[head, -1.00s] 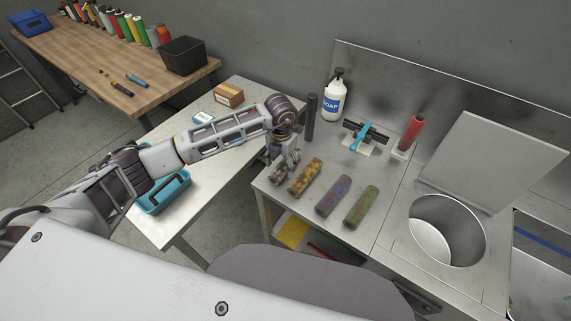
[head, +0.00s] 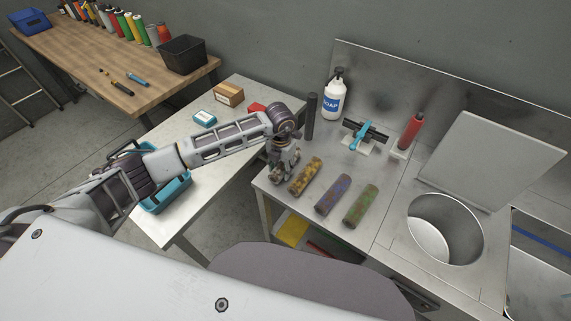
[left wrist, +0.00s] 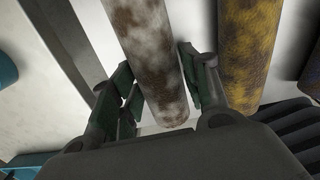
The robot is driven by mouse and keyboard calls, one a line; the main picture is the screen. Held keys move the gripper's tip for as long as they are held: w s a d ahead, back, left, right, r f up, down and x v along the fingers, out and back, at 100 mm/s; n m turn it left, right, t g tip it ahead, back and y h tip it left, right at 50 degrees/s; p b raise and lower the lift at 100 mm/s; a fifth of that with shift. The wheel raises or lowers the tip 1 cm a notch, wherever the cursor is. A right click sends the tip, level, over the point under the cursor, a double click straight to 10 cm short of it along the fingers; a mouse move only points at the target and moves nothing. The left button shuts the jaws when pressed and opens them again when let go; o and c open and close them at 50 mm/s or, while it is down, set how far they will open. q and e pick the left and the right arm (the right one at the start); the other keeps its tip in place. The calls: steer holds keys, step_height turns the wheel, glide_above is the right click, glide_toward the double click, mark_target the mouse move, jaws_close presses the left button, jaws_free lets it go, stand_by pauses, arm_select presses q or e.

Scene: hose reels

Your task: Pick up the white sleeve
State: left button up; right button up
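The white sleeve (left wrist: 150,55) is a cylinder with a white surface blotched in brown. It runs from the top edge to the middle of the left wrist view. My left gripper (left wrist: 158,78) is open, with one dark green finger on each side of the sleeve; firm contact does not show. In the head view my left gripper (head: 284,168) is over the left front part of the metal counter and hides most or all of the sleeve. My right gripper is not in view.
A yellow-blotched sleeve (head: 306,176) lies close right of the gripper, then a blue-blotched one (head: 333,195) and a green one (head: 361,206). A dark upright post (head: 311,117) and a soap bottle (head: 335,97) stand behind. A round basin (head: 446,230) is at right.

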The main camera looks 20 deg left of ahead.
mark_target(282, 165)
arm_select(q)
steer(key=c, duration=0.5)
steer(key=shift+r, duration=0.15)
step_height(282, 165, up, 9)
steer(key=shift+f+b, duration=0.2)
steer(key=shift+b, duration=0.55)
steer(key=shift+r, duration=0.6)
